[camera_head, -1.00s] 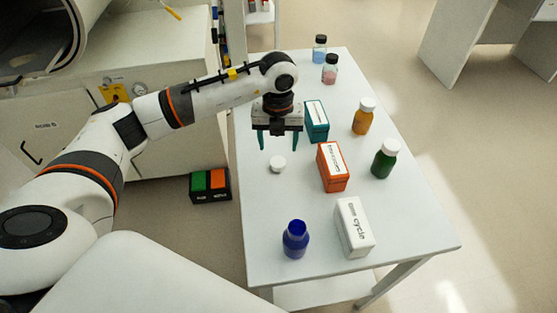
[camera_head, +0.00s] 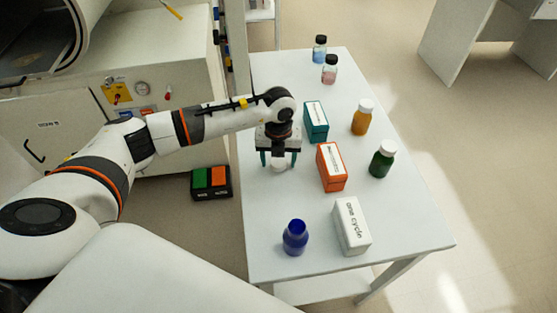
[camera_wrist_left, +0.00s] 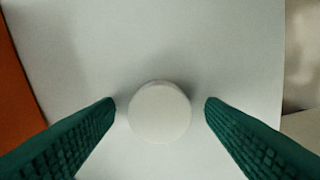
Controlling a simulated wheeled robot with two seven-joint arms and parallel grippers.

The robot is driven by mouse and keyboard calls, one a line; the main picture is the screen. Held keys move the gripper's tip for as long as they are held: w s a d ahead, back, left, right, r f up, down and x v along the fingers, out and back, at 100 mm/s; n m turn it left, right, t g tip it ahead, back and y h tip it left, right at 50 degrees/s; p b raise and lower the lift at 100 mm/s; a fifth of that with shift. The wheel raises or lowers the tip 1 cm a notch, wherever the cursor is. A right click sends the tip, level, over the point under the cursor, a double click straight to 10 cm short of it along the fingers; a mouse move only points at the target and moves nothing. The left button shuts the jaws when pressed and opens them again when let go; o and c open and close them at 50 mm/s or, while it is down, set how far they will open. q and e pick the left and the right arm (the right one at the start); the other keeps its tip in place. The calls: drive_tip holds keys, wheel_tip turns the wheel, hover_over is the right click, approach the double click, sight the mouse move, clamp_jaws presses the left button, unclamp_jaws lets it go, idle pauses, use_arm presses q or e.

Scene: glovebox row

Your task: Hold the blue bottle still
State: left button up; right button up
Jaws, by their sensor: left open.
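The blue bottle (camera_head: 295,238) stands upright and uncapped near the front left of the white table, with nothing touching it. My left gripper (camera_head: 278,163) is open over a round white cap (camera_head: 278,167) lying on the table, farther back than the bottle. In the left wrist view the cap (camera_wrist_left: 159,112) lies between the two green fingers (camera_wrist_left: 160,105), with a gap on each side. The bottle is not in the left wrist view. My right gripper is not in view.
The white table (camera_head: 270,210) also holds a white box (camera_head: 351,227), an orange box (camera_head: 331,168), a teal box (camera_head: 316,121), a green bottle (camera_head: 382,160) and an amber bottle (camera_head: 362,119). Two small vials (camera_head: 330,70) stand at the back. Clear tabletop lies between cap and blue bottle.

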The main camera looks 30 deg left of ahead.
sight(278, 162)
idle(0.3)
use_arm(q)
drive_tip(key=c, duration=1)
wheel_tip(278, 162, up, 10)
drive_tip(key=shift+b, duration=1.05)
